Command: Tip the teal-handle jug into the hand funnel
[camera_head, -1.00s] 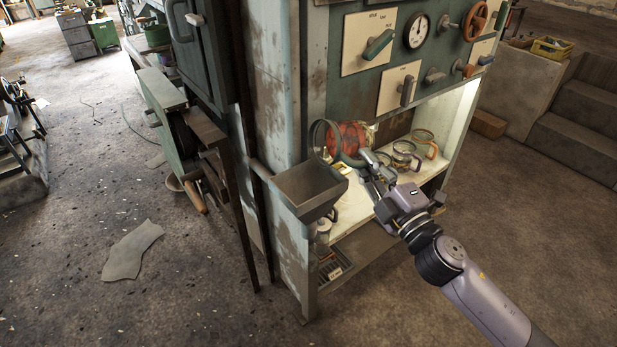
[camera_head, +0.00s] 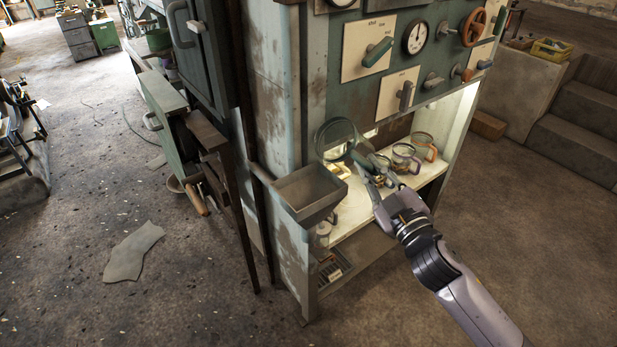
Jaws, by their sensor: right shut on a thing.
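The teal-handle jug (camera_head: 335,139) is a clear glass vessel, held on its side in front of the cabinet with its round mouth turned toward the camera and left. No red contents show in it. My right gripper (camera_head: 369,172) is shut on its teal handle, at the jug's right; the fingertips partly hide the grip. The hand funnel (camera_head: 309,190) is a grey, square open hopper fixed at the cabinet's corner. It lies below and left of the jug, apart from it in the picture. Its visible inside walls are bare. My left gripper is out of view.
In the lit shelf behind stand a purple-handle jug (camera_head: 405,158) and an orange-handle jug (camera_head: 424,146). The cabinet's control panel (camera_head: 430,60) with knobs and a gauge sits above. A small dark tray (camera_head: 334,272) lies below. The floor at right is open.

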